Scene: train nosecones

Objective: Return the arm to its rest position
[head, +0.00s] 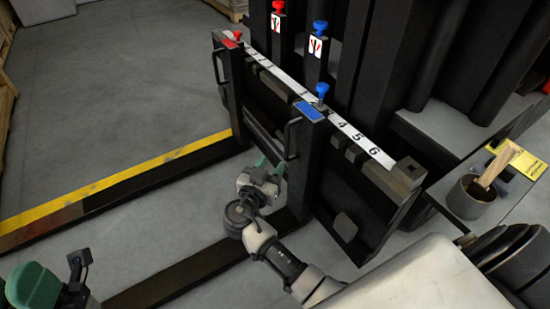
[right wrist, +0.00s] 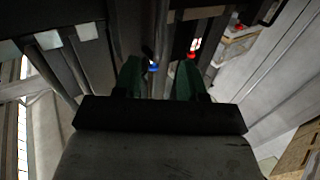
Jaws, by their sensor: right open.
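My right gripper (head: 272,168) is beside the near fork's upright, below its blue-topped latch (head: 310,112). In the right wrist view its green fingers (right wrist: 158,78) stand apart with nothing held between them. A blue knob (right wrist: 153,68) and a red knob (right wrist: 191,56) show beyond the fingertips. My right arm reaches up from the bottom of the head view. Part of my left gripper (head: 35,287), green and dark, is at the bottom left corner; its fingertips cannot be made out.
A dark forklift carriage with a numbered strip (head: 345,127) stands ahead. Its far fork has a red-topped latch (head: 231,38), and both forks lie along the floor. A dark cup (head: 470,198) with a wooden-handled tool (head: 495,167) is at the right. Grey floor (head: 110,75) is clear at the left.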

